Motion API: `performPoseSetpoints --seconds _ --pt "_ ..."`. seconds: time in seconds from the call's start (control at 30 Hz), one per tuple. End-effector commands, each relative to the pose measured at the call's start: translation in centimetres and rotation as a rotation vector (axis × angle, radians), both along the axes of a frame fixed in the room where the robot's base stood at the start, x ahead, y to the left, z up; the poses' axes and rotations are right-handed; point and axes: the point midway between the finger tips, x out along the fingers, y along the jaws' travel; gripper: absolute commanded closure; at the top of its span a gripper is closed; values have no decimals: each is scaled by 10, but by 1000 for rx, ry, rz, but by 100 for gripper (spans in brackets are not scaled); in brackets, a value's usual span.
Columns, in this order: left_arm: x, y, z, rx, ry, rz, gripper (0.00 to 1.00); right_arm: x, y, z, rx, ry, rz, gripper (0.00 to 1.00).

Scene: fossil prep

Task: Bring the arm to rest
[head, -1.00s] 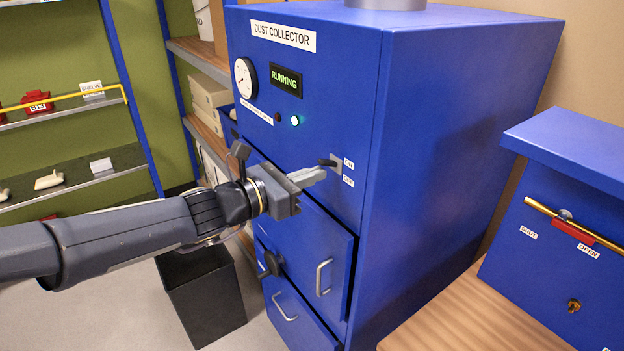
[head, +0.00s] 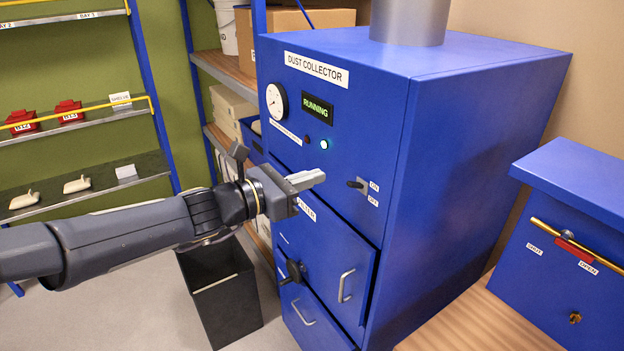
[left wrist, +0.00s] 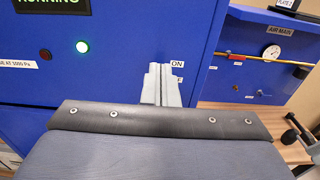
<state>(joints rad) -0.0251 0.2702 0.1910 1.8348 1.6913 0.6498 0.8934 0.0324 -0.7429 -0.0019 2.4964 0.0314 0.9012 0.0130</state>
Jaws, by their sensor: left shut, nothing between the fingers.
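My left arm reaches in from the left in the head view. Its gripper (head: 306,180) is shut and empty, in front of the blue dust collector (head: 440,150). The fingers are apart from the black switch lever (head: 356,184), which sits to their right beside the ON and OFF labels. The display (head: 317,109) reads RUNNING and a green light (head: 324,144) is lit. In the left wrist view the shut gripper (left wrist: 162,72) covers the lever and part of the lower label. My right gripper is not in view.
A dark open bin (head: 222,297) stands on the floor below my arm. Shelves with red boxes (head: 69,111) are at the left. A blue cabinet (head: 570,240) with a brass bar stands on a wooden bench (head: 480,318) at the right. Drawer handles stick out below the gripper.

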Motion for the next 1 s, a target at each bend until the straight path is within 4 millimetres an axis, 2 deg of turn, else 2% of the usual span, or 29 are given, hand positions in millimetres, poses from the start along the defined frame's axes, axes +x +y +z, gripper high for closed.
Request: performPoseSetpoints --seconds 0.27,0.37,0.47,0.57,0.6,0.7,0.8,0.9,1.0 --pt "-2 1 -1 10 -9 -2 100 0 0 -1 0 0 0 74" --pt "-19 6 -3 99 -88 -27 100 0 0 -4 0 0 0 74" --pt "-58 19 -12 312 -265 -91 100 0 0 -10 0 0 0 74" --pt "-112 41 -38 619 -501 -197 100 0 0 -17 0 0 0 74" --pt "-136 52 -52 751 -596 -252 100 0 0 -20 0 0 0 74" --pt "-188 82 -93 1070 -802 -406 100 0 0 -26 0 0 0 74" --pt "-232 114 -135 1350 -960 -580 100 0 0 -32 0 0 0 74" --pt "-265 142 -168 1558 -1061 -744 100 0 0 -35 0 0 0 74" --pt "-285 162 -190 1692 -1116 -869 100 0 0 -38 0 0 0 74"
